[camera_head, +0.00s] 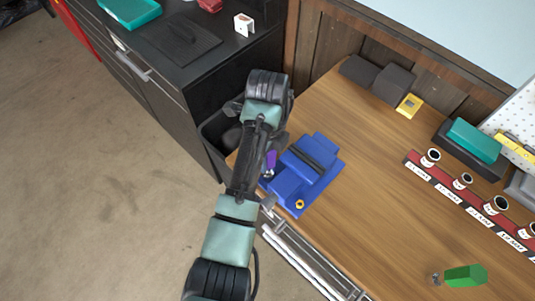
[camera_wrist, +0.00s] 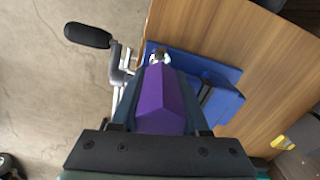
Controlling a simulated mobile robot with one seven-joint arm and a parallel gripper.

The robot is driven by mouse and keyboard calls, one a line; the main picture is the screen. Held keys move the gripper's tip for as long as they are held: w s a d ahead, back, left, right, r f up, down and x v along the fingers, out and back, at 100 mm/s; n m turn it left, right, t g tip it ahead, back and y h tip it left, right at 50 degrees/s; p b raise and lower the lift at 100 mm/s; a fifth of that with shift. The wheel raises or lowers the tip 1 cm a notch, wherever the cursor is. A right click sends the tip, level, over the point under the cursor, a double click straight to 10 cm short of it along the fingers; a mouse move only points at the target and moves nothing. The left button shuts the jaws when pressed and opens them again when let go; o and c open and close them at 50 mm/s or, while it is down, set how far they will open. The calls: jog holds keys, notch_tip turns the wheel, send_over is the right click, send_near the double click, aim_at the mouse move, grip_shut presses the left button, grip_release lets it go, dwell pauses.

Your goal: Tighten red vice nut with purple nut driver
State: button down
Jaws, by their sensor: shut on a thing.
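My gripper (camera_wrist: 160,85) is shut on the purple nut driver (camera_wrist: 162,104), with one finger on each side of its handle. The driver's metal end (camera_wrist: 160,57) points away from the wrist, toward the edge of the blue vice (camera_wrist: 218,99). In the head view, a bit of the purple driver (camera_head: 271,160) shows beside my arm, close to the blue vice (camera_head: 318,154) on the bench corner. A yellow-orange nut (camera_head: 299,204) shows on the vice's near end. I see no red nut; part of the vice is behind my arm and the driver. I cannot tell whether the driver touches a nut.
The wooden bench (camera_head: 365,190) is clear right of the vice. A red rack (camera_head: 460,190) with several labelled sockets lies farther right, and a green driver (camera_head: 465,276) lies at the lower right. A black-handled crank (camera_wrist: 88,36) sticks out beside the vice.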

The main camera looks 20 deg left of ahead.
jog(key=shift+r+p, duration=3.25)
jog(key=shift+p, duration=0.1)
